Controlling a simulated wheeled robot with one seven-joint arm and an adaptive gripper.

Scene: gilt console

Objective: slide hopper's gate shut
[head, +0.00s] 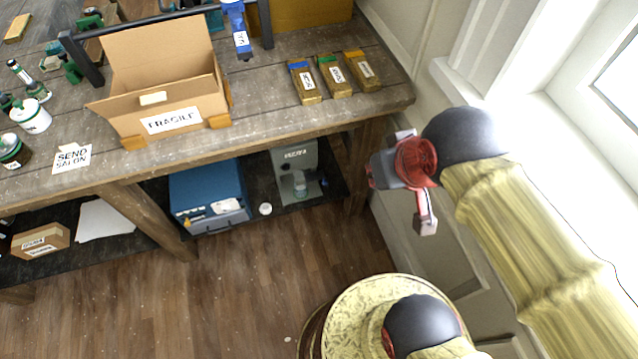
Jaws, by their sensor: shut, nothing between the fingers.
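My gripper (426,225) hangs in the air to the right of the bench, in front of the wall panel. It is shut and empty, pointing down, well apart from the grey unit.
The wooden bench (268,128) overhangs the shelf, and its right leg (361,165) stands between my gripper and the grey unit. A blue machine (208,192) and a small white lid (265,209) are left of it. An open cardboard box (165,90) sits on top. Floor in front is clear.

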